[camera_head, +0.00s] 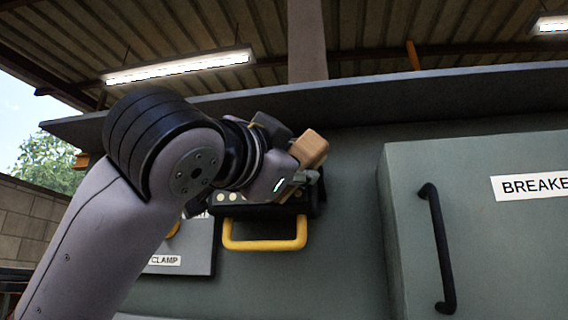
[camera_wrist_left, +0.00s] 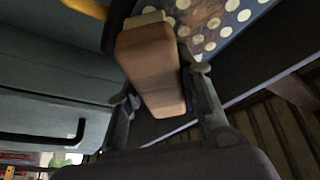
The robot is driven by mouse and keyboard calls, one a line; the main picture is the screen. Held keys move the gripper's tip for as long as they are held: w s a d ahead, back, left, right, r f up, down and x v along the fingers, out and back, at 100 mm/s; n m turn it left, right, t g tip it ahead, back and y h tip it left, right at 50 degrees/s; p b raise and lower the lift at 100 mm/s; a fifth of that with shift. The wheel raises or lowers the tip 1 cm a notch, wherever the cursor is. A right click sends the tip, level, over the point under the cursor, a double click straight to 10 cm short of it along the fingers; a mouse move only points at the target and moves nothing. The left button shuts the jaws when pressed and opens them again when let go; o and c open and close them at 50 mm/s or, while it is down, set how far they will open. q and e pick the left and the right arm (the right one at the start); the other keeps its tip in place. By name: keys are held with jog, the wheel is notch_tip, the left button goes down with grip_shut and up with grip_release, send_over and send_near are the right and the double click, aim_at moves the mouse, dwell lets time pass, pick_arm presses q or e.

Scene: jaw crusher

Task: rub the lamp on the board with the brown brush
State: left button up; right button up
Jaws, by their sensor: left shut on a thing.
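My left gripper (camera_head: 296,178) is shut on the brown brush (camera_head: 309,149), a wooden block with pale bristles along one edge. In the left wrist view the brush (camera_wrist_left: 152,70) sits between both fingers of the gripper (camera_wrist_left: 160,98), its bristle end towards the lamp. The lamp (camera_head: 265,212) is a dark box with pale round dots and a yellow handle, on the green-grey board. Its dotted face (camera_wrist_left: 240,18) shows in the left wrist view with a brown smear on it. The bristles are close to this face; I cannot tell whether they touch. My right gripper is out of view.
A cabinet (camera_head: 470,240) with a black handle (camera_head: 436,248) and a "BREAKE..." label stands out to the right. A grey box (camera_head: 190,245) labelled "CLAMP" is at the lower left of the lamp, partly behind my arm. A ledge (camera_head: 400,105) runs above.

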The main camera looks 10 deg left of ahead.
pick_arm(q)
jog(key=a, duration=0.8)
jog(key=shift+d+r+p, duration=0.2)
jog(key=shift+d+r, duration=0.05)
jog(key=shift+d, duration=1.75)
jog(key=shift+d+r+p, duration=0.2)
jog(key=shift+d, duration=1.8)
jog(key=shift+w+a, duration=0.1)
jog(key=shift+a, duration=0.95)
jog(key=a, duration=0.6)
jog(key=shift+b, duration=0.45)
